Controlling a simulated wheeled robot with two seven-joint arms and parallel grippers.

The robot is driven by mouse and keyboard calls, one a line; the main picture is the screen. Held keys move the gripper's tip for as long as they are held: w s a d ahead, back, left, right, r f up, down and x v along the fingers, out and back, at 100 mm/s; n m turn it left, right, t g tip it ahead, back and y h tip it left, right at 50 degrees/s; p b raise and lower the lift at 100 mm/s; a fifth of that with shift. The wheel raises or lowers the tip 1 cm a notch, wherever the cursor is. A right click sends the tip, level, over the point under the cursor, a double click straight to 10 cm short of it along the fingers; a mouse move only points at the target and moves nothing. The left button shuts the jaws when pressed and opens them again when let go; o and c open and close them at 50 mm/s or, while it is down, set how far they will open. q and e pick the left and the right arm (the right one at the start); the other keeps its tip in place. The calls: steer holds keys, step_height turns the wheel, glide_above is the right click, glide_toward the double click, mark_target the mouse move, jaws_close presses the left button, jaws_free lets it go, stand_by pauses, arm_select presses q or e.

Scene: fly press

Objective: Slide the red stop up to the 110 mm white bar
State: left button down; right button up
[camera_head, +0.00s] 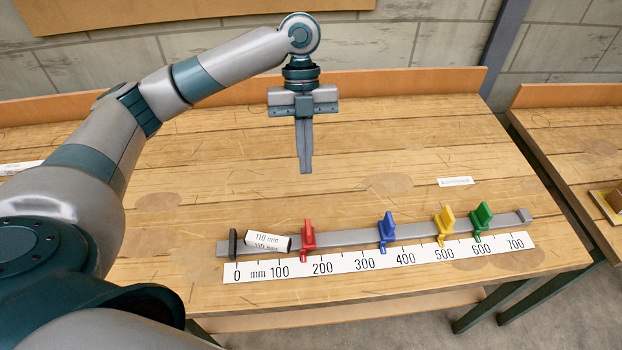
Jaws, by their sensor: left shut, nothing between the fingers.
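The red stop (308,235) sits on a grey rail (350,236), its pointer between the 100 and 200 marks of the white scale (385,258). The white bar (267,241), marked 110 mm, lies along the rail between the black end stop (233,243) and the red stop. A small gap seems to show between the bar's right end and the red stop. My left gripper (306,171) is shut and empty, pointing down behind the rail, above and beyond the red stop, touching nothing. My right gripper is not in view.
Blue (387,229), yellow (446,224) and green (481,219) stops stand farther right on the rail. A small white label (455,182) lies behind them. A second table (570,140) stands at the right.

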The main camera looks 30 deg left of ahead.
arm_select(q)
steer(key=n, duration=0.1)
steer(key=n+t+y+p, duration=0.1)
steer(key=n+y+p, duration=0.25)
steer(key=n, duration=1.05)
glide_toward(308, 234)
steer(key=w+d+r, duration=0.2)
steer(key=w+d, duration=0.3)
steer(key=shift+s+d+f+n+t+y, duration=0.15)
steer(key=shift+d+n+t+y, duration=0.15)
steer(key=shift+n, duration=0.4)
steer(key=shift+s+d+f+n+t+y, duration=0.2)
steer(key=shift+n+y, duration=0.15)
steer(key=shift+n, duration=0.35)
steer(key=shift+f, duration=0.1)
steer(key=p+x, duration=0.2)
steer(key=x, duration=0.7)
steer(key=shift+a+f, duration=0.1)
steer(key=shift+f, duration=0.05)
steer(key=shift+s+a+f+p, duration=0.1)
steer(key=shift+s+a+p, duration=0.4)
steer(key=shift+a, duration=0.1)
steer(key=shift+s+a+f+p, duration=0.1)
steer(key=shift+s+a+p, duration=0.3)
steer(key=shift+a, duration=0.25)
steer(key=shift+s+a, duration=0.25)
steer(key=shift+a, duration=0.15)
steer(key=shift+a, duration=0.1)
